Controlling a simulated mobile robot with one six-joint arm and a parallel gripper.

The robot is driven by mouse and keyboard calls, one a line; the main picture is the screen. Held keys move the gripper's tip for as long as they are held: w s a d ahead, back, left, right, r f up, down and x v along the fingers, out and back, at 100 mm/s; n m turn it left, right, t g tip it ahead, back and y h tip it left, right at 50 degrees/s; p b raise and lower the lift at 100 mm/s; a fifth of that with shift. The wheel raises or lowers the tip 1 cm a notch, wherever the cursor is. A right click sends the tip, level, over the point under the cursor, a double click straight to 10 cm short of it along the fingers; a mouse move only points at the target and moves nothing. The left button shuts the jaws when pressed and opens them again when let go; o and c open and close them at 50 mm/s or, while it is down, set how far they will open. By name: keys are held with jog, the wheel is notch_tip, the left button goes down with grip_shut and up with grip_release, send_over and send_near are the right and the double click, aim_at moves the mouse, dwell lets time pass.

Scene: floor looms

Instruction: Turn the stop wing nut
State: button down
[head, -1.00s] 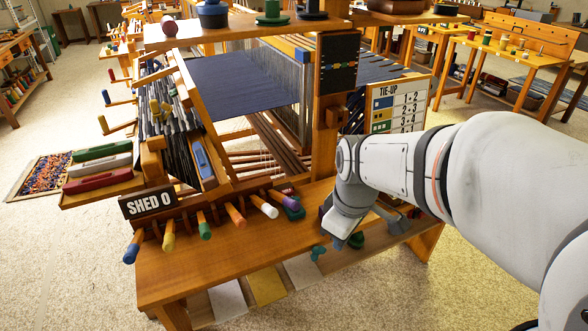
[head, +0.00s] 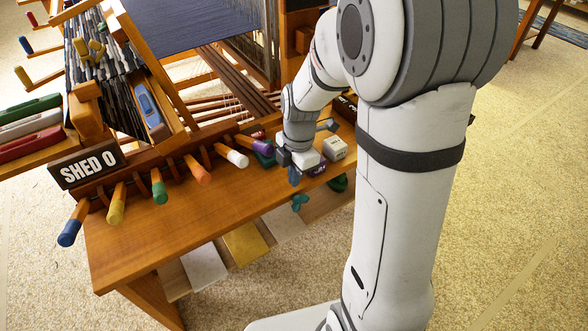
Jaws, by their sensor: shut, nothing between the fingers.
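A small teal wing-shaped piece, which looks like the wing nut (head: 299,202), sits at the front edge of the loom's wooden bench, toward its right end. My gripper (head: 293,176) is just above and slightly left of it in the picture, pointing down. The fingers are shut and empty. They appear apart from the teal piece, though the exact gap is hard to judge. A dark green round part (head: 338,183) is to the right of it, partly hidden by my arm.
Pegs with coloured ends, such as the white one (head: 237,159), line the bench left of my gripper beside the SHED 0 sign (head: 88,166). A pale block (head: 334,148) stands close right of my gripper. Treadles (head: 242,244) hang below. The bench's front top (head: 190,215) is clear.

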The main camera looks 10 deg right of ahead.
jog(key=b, duration=0.1)
send_over(300, 203)
jog(key=a, duration=0.2)
jog(key=f, duration=0.5)
jog(key=shift+s+d+f, duration=0.25)
jog(key=shift+s+f, duration=0.05)
jog(key=shift+f, duration=0.1)
jog(key=shift+w+d+f, duration=0.25)
jog(key=shift+d+f, duration=0.5)
jog(key=shift+w+d+f+b, duration=0.1)
jog(key=shift+d+f+b, duration=0.2)
jog(key=shift+d, duration=0.05)
jog(key=shift+a, duration=0.45)
jog(key=shift+d, duration=0.3)
jog(key=shift+d+b, duration=0.1)
jog(key=shift+b, duration=0.2)
